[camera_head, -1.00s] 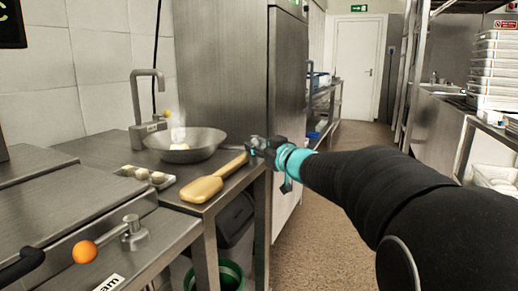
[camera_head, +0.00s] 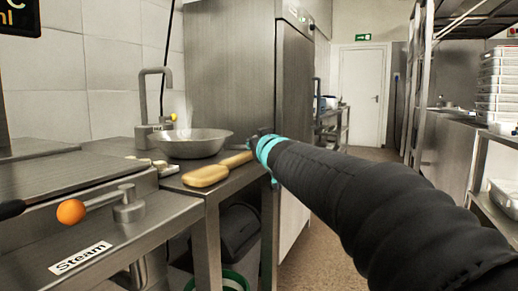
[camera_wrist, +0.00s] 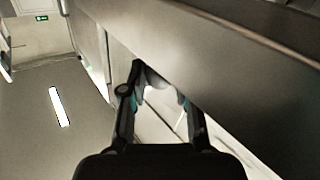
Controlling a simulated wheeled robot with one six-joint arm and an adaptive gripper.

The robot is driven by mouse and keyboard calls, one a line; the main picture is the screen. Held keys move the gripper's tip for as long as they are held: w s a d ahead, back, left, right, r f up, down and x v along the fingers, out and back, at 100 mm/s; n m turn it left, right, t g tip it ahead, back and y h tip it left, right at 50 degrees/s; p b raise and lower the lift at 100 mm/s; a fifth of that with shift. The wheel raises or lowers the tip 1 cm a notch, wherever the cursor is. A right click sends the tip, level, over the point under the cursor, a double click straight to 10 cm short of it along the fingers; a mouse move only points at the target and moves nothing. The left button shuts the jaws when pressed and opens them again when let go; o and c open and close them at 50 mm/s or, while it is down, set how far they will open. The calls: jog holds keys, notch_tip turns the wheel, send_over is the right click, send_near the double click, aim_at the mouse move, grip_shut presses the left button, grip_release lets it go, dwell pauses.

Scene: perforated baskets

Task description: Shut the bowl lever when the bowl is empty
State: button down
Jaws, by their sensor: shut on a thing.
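A metal bowl (camera_head: 192,143) stands on the steel counter below a tap (camera_head: 155,95). The low angle now hides its inside. A small yellow knob (camera_head: 173,117) shows behind the bowl by the tap, near a label too small to read. My gripper (camera_wrist: 160,100) is shut on what looks like the handle, mostly hidden in the wrist view.
A tall steel cabinet (camera_head: 235,75) stands behind the counter. A green-rimmed bin (camera_head: 232,281) is below. Shelving with stacked trays (camera_head: 497,88) is at right. The floor aisle towards the white door (camera_head: 361,95) is clear.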

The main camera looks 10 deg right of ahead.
jog(key=shift+a, duration=0.1)
jog(key=c, duration=1.1)
grip_release()
jog(key=shift+a+f, duration=0.1)
jog(key=shift+a, duration=0.1)
jog(key=shift+c, duration=0.2)
jog(key=shift+s+d, duration=0.15)
jog(key=shift+d, duration=0.05)
jog(key=shift+s, duration=0.2)
jog(key=s, duration=1.1)
jog(key=shift+s+d, duration=0.2)
jog(key=shift+d, duration=0.15)
